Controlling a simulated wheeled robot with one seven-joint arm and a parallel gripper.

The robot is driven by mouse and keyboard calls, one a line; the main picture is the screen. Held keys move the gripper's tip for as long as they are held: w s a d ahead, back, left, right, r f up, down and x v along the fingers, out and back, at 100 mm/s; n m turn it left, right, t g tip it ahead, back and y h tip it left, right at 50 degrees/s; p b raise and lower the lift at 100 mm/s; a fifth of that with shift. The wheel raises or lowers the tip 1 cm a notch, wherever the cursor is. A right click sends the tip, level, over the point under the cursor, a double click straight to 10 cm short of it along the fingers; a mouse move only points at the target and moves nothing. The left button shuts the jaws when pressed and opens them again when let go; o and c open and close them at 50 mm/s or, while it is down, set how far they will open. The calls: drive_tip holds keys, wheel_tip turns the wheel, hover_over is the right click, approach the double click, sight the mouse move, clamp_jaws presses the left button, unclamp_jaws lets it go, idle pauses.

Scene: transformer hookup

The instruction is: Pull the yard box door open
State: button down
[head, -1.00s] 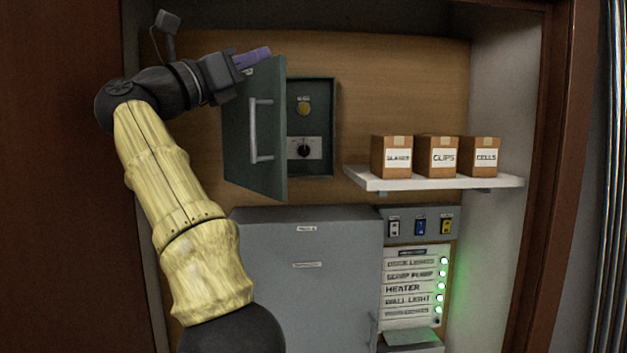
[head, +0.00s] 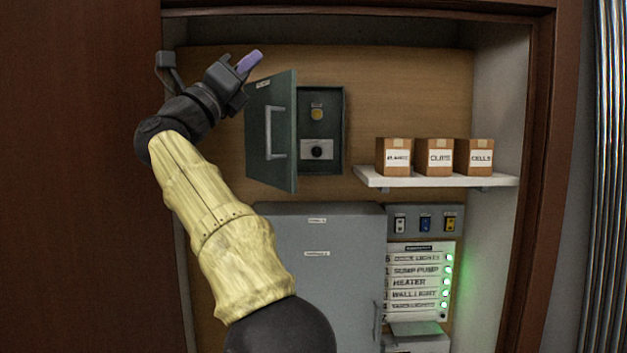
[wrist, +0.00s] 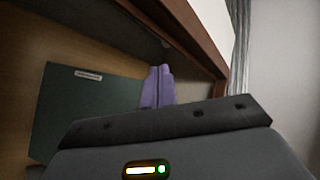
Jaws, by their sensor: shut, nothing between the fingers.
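The dark green box door (head: 271,130) stands swung open on its left side, with a grey bar handle (head: 273,134) on its face. Its label is too small to read in the head view. The open box (head: 334,108) behind it shows a yellow round part (head: 317,114) and a black knob (head: 317,152). My gripper (head: 249,62) is above and left of the door's top edge, apart from the handle. Its purple fingers are shut and empty. In the wrist view the shut fingers (wrist: 157,86) point up, with a dark green panel (wrist: 85,110) to their left.
A white shelf (head: 435,181) with three cartons stands right of the box. A large grey cabinet (head: 325,275) is below, beside a switch strip (head: 425,220) and a lit label panel (head: 418,283). The brown alcove frame (head: 535,190) edges the right side.

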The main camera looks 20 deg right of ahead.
drive_tip(key=w+a+f+n+t+y+b, duration=0.1)
drive_tip(key=w+a+f+n+t+y, duration=0.4)
drive_tip(key=f+n+y, duration=0.6)
drive_tip(key=w+a+f+n+t+y, duration=0.3)
drive_tip(key=w+f+n+t+y, duration=0.25)
drive_tip(key=n, duration=0.95)
wheel_tip(320, 180, down, 19)
drive_tip(key=n+g+y+b, duration=0.1)
drive_tip(key=n+g+y, duration=0.4)
drive_tip(key=n+y, duration=0.3)
drive_tip(key=s+d+f+n+g, duration=0.1)
drive_tip(key=s+f+n+g, duration=0.2)
drive_tip(key=f, duration=0.5)
drive_tip(key=s+d+f+n+g+b, duration=0.1)
drive_tip(key=s+d+f+g, duration=0.1)
drive_tip(key=s+f, duration=0.5)
drive_tip(key=s+d+f+n+g, duration=0.1)
drive_tip(key=s+f+g, duration=0.2)
drive_tip(key=f, duration=0.6)
drive_tip(key=s+d+f+n+g+h, duration=0.1)
drive_tip(key=s+d+f+g, duration=0.1)
drive_tip(key=s+f, duration=0.4)
drive_tip(key=s+d+f+n+g+h+b, duration=0.1)
drive_tip(key=s+f+g, duration=0.4)
drive_tip(key=s, duration=1)
wheel_tip(320, 180, down, 3)
drive_tip(key=shift+d+r+n, duration=0.2)
drive_tip(key=shift+d+n, duration=0.5)
drive_tip(key=shift+d, duration=0.2)
